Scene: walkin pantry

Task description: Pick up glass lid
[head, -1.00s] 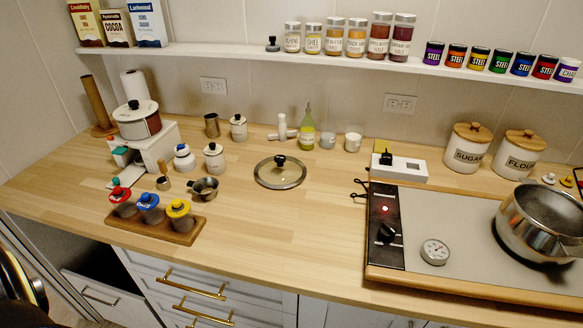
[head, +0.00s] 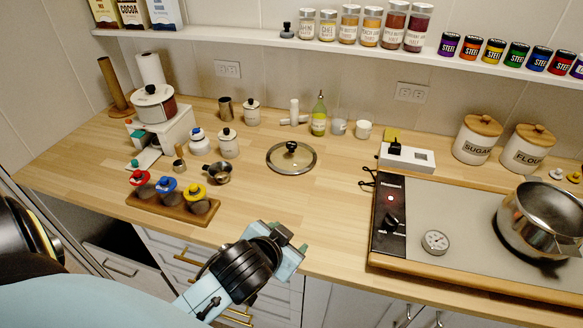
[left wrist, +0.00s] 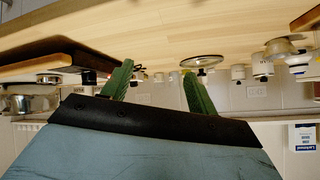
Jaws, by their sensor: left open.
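The glass lid (head: 278,158) lies flat on the wooden counter. It is a round clear disc with a metal rim and a black knob on top. It also shows in the left wrist view (left wrist: 203,61), close to one fingertip in the picture. My left gripper (head: 283,238) is at the counter's front edge, nearer to me than the lid and apart from it. In the left wrist view its two green fingers (left wrist: 157,68) are spread with nothing between them. My right gripper is in neither view.
A rack of colored-lid jars (head: 172,205) and a small metal pot (head: 217,173) stand left of the lid. A cooktop (head: 460,225) with a steel pot (head: 540,215) is at the right. Bottles and cups stand behind the lid. The counter in front of it is clear.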

